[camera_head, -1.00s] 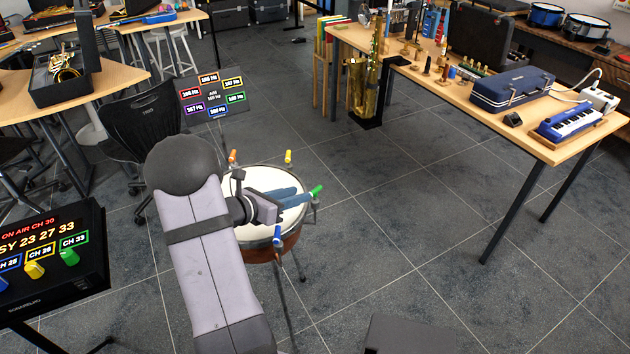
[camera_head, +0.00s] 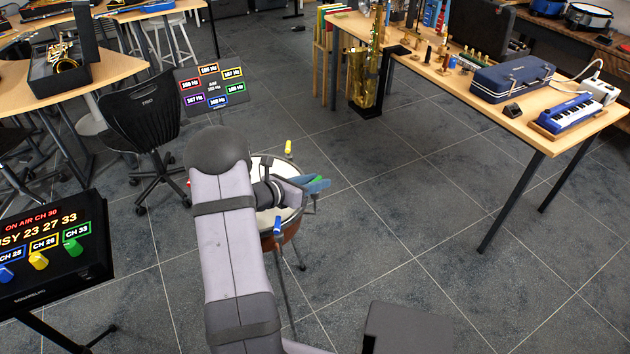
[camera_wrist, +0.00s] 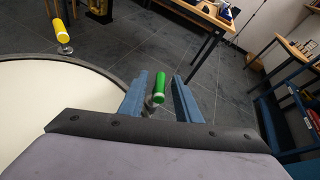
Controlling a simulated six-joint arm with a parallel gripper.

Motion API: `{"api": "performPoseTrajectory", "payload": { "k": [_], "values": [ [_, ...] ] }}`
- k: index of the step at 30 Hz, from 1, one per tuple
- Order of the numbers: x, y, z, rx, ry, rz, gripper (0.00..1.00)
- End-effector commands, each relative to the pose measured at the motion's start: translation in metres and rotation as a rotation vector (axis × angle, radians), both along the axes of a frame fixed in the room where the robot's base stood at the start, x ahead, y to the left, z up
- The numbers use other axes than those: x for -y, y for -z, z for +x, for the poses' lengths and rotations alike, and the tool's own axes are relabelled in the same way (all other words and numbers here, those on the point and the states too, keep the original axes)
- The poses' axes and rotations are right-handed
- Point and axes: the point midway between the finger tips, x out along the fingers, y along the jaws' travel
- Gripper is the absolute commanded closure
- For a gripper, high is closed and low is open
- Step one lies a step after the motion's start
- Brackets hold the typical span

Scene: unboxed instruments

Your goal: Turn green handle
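The green handle (camera_wrist: 160,86) stands at the drum's rim and lies between the two blue fingers of my gripper (camera_wrist: 161,92) in the wrist view. The fingers are open, one on each side of it, with a gap at least on the right. In the head view my gripper (camera_head: 314,187) is at the drum's right side, and only a bit of the green handle (camera_head: 318,180) shows between the fingers. The drum (camera_head: 266,221) has a white head, partly hidden by my arm. A yellow handle (camera_head: 288,147) and a blue handle (camera_head: 277,226) are also on its rim.
A sign with coloured Hz labels (camera_head: 212,98) stands behind the drum. A black chair (camera_head: 150,112) is to the left, and a black channel box (camera_head: 50,258) with coloured knobs at the lower left. A long table (camera_head: 480,95) stands at right. The floor right of the drum is clear.

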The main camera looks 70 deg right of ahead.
Motion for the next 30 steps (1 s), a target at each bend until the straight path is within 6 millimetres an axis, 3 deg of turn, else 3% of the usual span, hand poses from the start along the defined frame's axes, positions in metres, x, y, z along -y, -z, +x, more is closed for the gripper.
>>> {"api": "performPoseTrajectory", "payload": {
  "k": [8,11,12,23,30],
  "values": [
    [0.0007,0.0005,-0.0003,0.000,0.000,0.000,0.72],
    [0.0006,0.0005,-0.0003,0.000,0.000,0.000,0.96],
    [0.0005,0.0005,-0.0002,0.000,0.000,0.000,1.00],
    [0.0000,0.0023,-0.0008,-0.002,-0.031,0.002,1.00],
    [-0.0001,0.0048,-0.0018,-0.001,-0.142,-0.001,1.00]
  ]
}}
